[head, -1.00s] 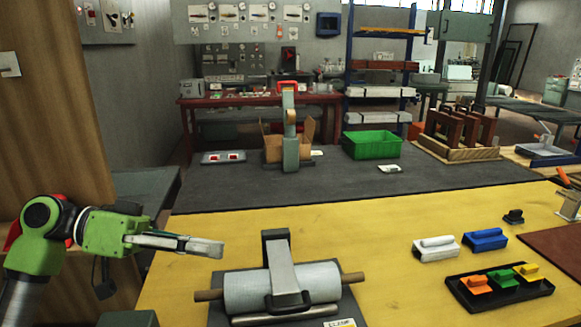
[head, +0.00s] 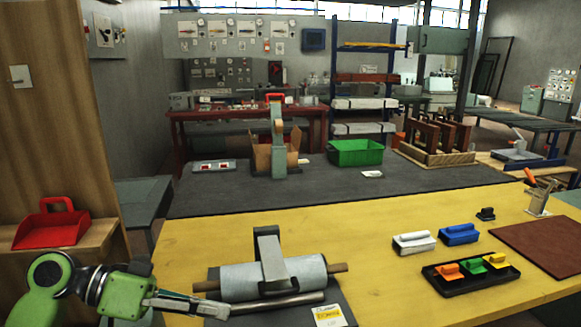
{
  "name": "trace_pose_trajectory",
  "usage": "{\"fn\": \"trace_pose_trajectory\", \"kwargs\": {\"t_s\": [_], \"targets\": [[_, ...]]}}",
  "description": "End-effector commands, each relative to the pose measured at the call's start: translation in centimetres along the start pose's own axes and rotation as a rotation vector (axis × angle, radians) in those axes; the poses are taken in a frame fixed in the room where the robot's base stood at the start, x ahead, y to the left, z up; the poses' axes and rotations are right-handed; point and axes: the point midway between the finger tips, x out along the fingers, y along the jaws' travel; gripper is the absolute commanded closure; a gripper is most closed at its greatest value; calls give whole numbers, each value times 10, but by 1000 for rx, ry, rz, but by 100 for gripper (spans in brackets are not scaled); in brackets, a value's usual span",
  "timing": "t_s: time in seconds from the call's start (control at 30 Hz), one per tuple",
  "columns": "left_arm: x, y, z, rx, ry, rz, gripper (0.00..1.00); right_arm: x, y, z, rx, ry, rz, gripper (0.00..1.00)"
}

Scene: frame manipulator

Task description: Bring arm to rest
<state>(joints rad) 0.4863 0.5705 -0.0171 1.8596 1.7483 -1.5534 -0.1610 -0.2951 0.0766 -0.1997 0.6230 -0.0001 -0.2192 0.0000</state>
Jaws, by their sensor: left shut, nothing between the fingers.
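My left arm comes in from the lower left in the head view. Its gripper (head: 207,308) is shut and empty, over the near left edge of the yellow table (head: 385,262). It is close to the dark base of a roll dispenser (head: 272,277); I cannot tell whether it touches. The dispenser carries a light roll on a wooden rod, with a metal bar in front and a paper label at its right. My right gripper is not in the picture.
White (head: 413,243) and blue (head: 459,235) handled blocks stand on the yellow table. A black tray (head: 455,287) holds orange, green and yellow blocks. A red dustpan (head: 52,228) rests on a wooden ledge at left. The grey table (head: 330,190) behind bears a green crate (head: 356,152).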

Motion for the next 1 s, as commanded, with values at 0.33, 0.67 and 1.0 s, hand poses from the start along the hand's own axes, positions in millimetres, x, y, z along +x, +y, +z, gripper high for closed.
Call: {"fn": "trace_pose_trajectory", "kwargs": {"t_s": [0.33,0.67,1.0], "targets": [[65,-49,125,-115,-154,-244,100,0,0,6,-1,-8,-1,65],[82,-62,282,-246,-323,-641,100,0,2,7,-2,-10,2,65],[41,-41,359,-340,-415,-945,100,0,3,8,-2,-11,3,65]]}}
